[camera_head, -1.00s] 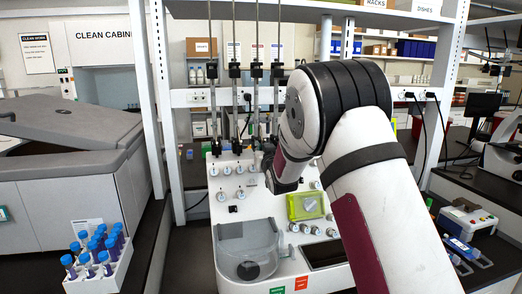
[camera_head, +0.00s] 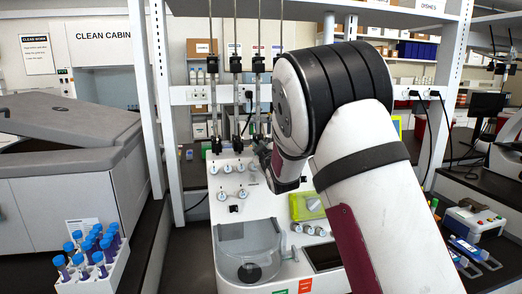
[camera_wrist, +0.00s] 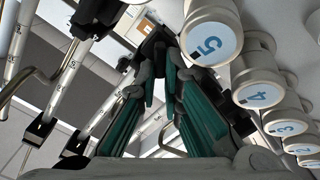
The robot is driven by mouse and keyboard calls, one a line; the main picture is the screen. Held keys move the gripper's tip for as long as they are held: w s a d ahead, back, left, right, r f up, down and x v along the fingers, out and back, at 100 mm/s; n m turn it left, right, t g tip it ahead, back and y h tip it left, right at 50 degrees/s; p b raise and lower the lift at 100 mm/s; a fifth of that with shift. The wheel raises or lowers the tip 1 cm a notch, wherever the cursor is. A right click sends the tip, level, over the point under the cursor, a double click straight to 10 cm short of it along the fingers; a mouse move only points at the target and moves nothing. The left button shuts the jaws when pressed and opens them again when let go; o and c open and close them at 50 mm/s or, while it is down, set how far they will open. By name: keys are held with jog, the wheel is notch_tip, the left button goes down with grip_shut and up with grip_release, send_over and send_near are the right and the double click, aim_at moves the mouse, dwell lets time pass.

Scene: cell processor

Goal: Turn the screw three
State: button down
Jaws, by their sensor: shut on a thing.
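My gripper (camera_head: 262,148) is at the back of the white cell processor (camera_head: 225,215), by the foot of the third upright rod from the left. In the wrist view its teal-padded fingers (camera_wrist: 160,60) converge on a small dark part (camera_wrist: 156,38) at their tips. Most of that part is hidden, and I cannot tell whether it is screw three. White knobs numbered 5 (camera_wrist: 208,42), 4 (camera_wrist: 257,92) and 3 (camera_wrist: 284,122) stand beside the fingers in the wrist view, apart from the tips.
Graduated syringe tubes (camera_wrist: 55,92) and a bent metal rod crowd the left of the wrist view. A clear round chamber (camera_head: 250,250) and a yellow-green part (camera_head: 303,206) sit on the processor's front. A tube rack (camera_head: 105,280) stands at left. Shelf posts (camera_head: 157,100) flank the processor.

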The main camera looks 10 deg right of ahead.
jog(key=shift+a+f+n+b, duration=0.15)
jog(key=shift+n+b, duration=0.2)
jog(key=shift+n, duration=1.55)
jog(key=c, duration=1.7)
grip_release()
